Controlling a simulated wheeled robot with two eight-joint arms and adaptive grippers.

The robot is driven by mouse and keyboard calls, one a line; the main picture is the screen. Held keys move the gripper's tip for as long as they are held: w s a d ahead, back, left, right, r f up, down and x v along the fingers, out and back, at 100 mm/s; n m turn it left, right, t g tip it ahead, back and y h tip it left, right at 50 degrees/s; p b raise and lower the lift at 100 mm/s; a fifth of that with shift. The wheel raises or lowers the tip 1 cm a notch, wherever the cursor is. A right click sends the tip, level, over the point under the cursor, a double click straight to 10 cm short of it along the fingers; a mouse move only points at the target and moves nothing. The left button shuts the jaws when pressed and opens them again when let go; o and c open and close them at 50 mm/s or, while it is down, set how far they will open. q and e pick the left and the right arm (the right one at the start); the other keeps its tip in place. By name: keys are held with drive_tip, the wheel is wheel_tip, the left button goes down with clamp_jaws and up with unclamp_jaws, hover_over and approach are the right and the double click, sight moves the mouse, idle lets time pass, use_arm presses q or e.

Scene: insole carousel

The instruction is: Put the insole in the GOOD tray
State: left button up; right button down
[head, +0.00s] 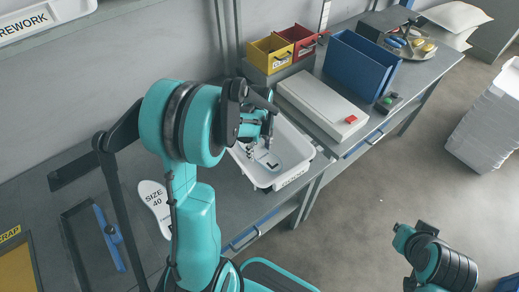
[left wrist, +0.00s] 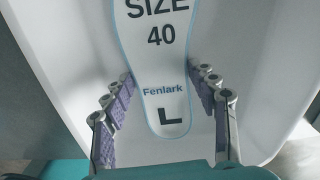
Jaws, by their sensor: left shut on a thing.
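A white insole marked "L" (head: 268,161) is over or inside a white tray (head: 318,160) with a label on its front that is too small to read surely. My left gripper (head: 259,143) reaches down at this tray. In the left wrist view the insole (left wrist: 158,60) reads "SIZE 40", "Fenlark" and "L". The purple-padded fingers of my left gripper (left wrist: 160,90) are shut on its two edges near the heel, with the white tray (left wrist: 255,120) around it. Whether the insole touches the tray floor, I cannot tell. My right gripper (head: 427,230) is at the lower right, far from the tray; its fingers are unclear.
A white shape marked "SIZE 40" (head: 155,205) lies on the grey bench. Left of it are a blue tool (head: 109,237) and a SCRAP tray (head: 17,270). Behind the white tray stand a white box (head: 322,106), yellow (head: 268,53) and red (head: 302,40) bins and a blue bin (head: 357,65).

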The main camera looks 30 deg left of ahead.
sight(260, 153)
use_arm(q)
drive_tip(key=o, duration=1.1)
drive_tip(key=shift+f, duration=0.1)
drive_tip(key=shift+r+p, duration=0.35)
wheel_tip(260, 153, up, 12)
drive_tip(key=f+p, duration=0.1)
drive_tip(key=p, duration=0.3)
drive_tip(key=s+d+r+n+t, duration=0.3)
drive_tip(key=s+d+n, duration=0.2)
drive_tip(key=n, duration=0.5)
drive_tip(key=s+d+r+n+t, duration=0.4)
drive_tip(key=s+d+n, duration=0.2)
drive_tip(key=n, duration=0.5)
drive_tip(key=shift+s+r+n, duration=0.15)
drive_tip(key=shift+s+n, duration=0.15)
drive_tip(key=shift+s, duration=0.45)
